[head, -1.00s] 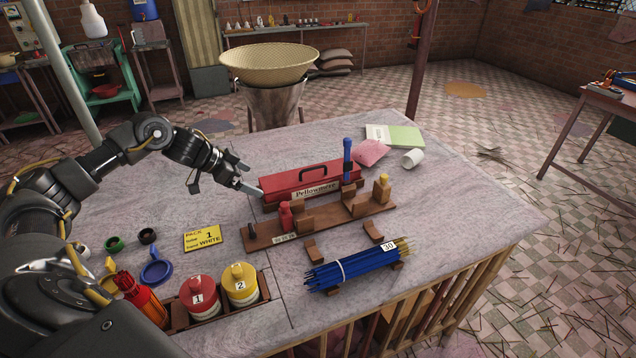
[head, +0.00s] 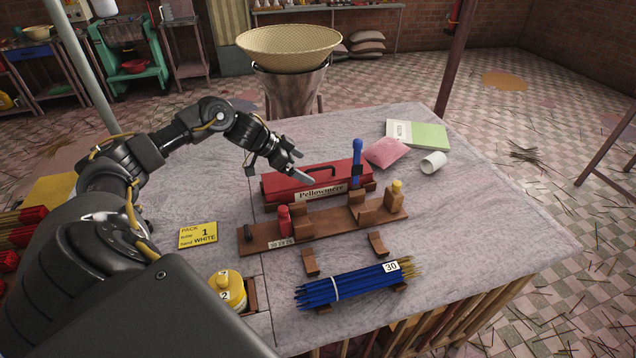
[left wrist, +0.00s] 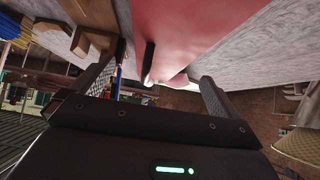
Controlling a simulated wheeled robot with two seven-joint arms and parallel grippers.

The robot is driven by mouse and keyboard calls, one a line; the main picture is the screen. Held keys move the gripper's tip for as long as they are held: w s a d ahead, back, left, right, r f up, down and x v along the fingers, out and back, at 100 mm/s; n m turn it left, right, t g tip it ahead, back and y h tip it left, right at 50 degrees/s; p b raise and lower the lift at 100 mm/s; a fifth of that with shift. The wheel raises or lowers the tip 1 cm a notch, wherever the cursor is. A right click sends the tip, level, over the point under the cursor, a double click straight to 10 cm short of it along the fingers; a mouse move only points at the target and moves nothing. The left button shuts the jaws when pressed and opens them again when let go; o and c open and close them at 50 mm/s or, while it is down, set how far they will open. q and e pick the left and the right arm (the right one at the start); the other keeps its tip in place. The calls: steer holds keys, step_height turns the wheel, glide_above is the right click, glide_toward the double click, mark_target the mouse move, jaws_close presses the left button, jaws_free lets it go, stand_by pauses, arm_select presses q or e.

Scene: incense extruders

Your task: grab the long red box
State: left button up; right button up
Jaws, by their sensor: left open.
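The long red box (head: 287,188) lies on the table with a black handle (head: 322,170) on top and a "Pellowmere" label (head: 321,191) on its front. My left gripper (head: 301,164) is open just above the box's left part, near the handle's left end. In the left wrist view, the red box (left wrist: 185,25) and its dark handle (left wrist: 149,58) show between the two spread fingers (left wrist: 157,82). I cannot tell whether a finger touches the box. My right gripper is not in view.
A wooden rack (head: 328,223) with small bottles stands in front of the box. A blue upright tool (head: 356,160) is by its right end. Blue sticks (head: 345,285) lie nearer. A pink packet (head: 386,152) and white cup (head: 433,162) lie to the right; a woven basket (head: 289,50) is behind.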

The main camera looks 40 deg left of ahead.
mark_target(316, 173)
arm_select(q)
steer(key=shift+w+d+f, duration=0.1)
steer(key=shift+w+f, duration=0.15)
steer(key=shift+w, duration=0.05)
steer(key=shift+w+d+f+p, duration=0.15)
steer(key=shift+d+f+p, duration=0.05)
steer(key=shift+p, duration=0.15)
steer(key=x, duration=0.3)
steer(key=p+x, duration=0.1)
steer(key=shift+w+a+f, duration=0.15)
steer(key=shift+w+f, duration=0.1)
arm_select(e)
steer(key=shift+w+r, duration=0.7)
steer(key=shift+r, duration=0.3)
arm_select(q)
steer(key=c, duration=1.7)
steer(key=shift+w+r, duration=0.15)
steer(key=shift+r, duration=0.05)
steer(key=shift+c, duration=0.2)
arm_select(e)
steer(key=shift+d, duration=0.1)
